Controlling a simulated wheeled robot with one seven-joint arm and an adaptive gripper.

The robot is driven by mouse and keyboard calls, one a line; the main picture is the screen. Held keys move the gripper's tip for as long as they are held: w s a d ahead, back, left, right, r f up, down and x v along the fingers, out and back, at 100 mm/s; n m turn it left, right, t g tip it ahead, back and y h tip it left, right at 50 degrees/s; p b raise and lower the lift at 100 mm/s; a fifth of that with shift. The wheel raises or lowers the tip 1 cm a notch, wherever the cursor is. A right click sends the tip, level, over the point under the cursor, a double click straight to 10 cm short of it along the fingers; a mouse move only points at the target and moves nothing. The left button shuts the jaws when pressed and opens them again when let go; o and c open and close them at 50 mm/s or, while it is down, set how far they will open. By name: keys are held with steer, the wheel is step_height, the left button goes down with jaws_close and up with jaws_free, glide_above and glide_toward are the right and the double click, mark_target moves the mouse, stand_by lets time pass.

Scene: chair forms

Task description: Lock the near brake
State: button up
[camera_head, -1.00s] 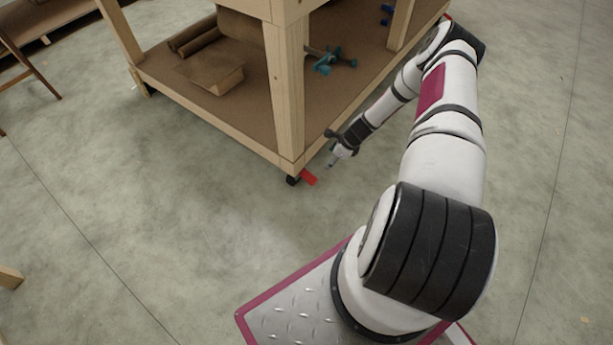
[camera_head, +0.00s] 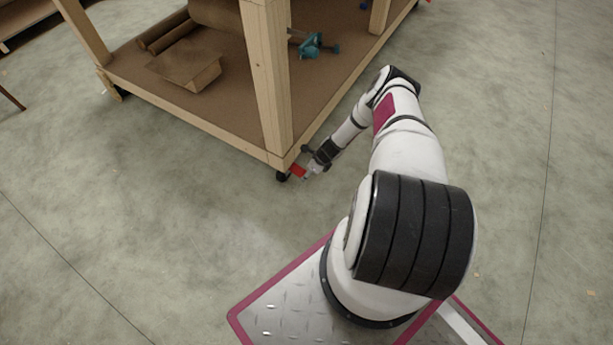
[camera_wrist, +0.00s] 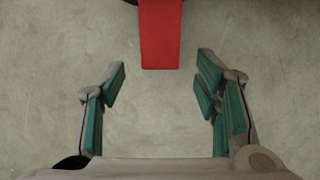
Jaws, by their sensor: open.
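The near brake is a red lever (camera_head: 298,171) at the black caster (camera_head: 282,176) under the near corner of the wooden workbench.
The workbench's lower shelf (camera_head: 225,115) and corner leg (camera_head: 270,80) stand just above and left of my gripper. A cardboard box (camera_head: 185,68) and a teal clamp (camera_head: 311,46) lie on the shelf.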

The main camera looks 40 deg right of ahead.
mark_target(299, 171)
steer(key=shift+b+x, duration=0.5)
steer(key=shift+x, duration=1)
jaws_close()
